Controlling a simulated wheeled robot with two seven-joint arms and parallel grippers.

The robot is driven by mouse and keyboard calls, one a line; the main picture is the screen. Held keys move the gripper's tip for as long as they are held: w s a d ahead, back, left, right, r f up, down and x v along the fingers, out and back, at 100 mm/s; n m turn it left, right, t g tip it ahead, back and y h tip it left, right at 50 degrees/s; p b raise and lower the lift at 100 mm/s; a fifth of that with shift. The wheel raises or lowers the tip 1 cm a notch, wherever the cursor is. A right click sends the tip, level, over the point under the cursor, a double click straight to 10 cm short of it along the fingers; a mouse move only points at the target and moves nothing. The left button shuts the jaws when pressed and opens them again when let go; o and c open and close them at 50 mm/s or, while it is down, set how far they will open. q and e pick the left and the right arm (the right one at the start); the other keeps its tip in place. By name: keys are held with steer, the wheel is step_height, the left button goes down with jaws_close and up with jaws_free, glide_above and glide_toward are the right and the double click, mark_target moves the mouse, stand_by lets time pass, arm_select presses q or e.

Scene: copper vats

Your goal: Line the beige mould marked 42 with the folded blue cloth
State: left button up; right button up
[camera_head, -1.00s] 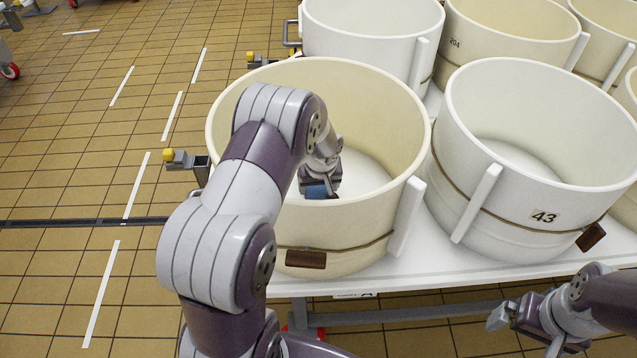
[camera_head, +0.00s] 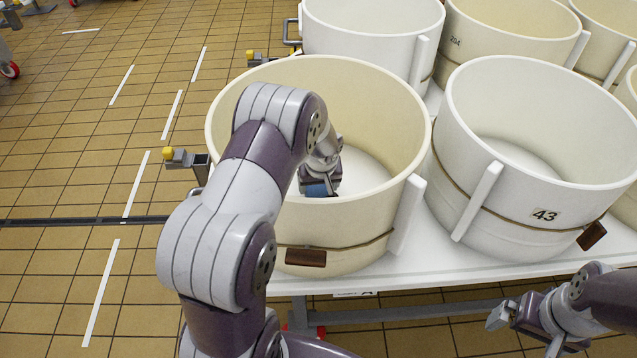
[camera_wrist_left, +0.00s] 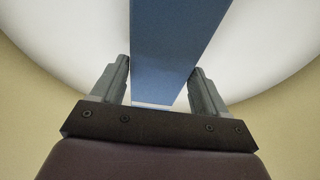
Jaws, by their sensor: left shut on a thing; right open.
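The beige mould (camera_head: 385,110) stands at the front left of the white table, open at the top. Its number mark is not visible in the head view. My left arm reaches over its near rim, and my left gripper (camera_head: 320,188) is inside the mould, shut on the folded blue cloth (camera_head: 316,190). In the left wrist view the cloth (camera_wrist_left: 178,45) is a blue strip between the two fingers (camera_wrist_left: 158,85), with the mould's pale floor (camera_wrist_left: 75,45) beyond. I cannot tell whether the cloth touches the floor. My right gripper (camera_head: 505,318) is open and empty in front of the table, at lower right.
A white mould marked 43 (camera_head: 545,216) stands close to the right. Several more moulds, one white (camera_head: 355,35) and one marked 204 (camera_head: 500,50), fill the table behind. Yellow-capped fittings (camera_head: 178,158) stick out at the left.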

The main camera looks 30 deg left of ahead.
arm_select(q)
steer(key=shift+f+b, duration=0.55)
steer(key=shift+f, duration=0.1)
steer(key=shift+s+f, duration=0.1)
stand_by(1.4)
steer(key=o, duration=1.2)
steer(key=p+v, duration=0.3)
steer(key=v, duration=0.9)
steer(key=shift+r, duration=0.3)
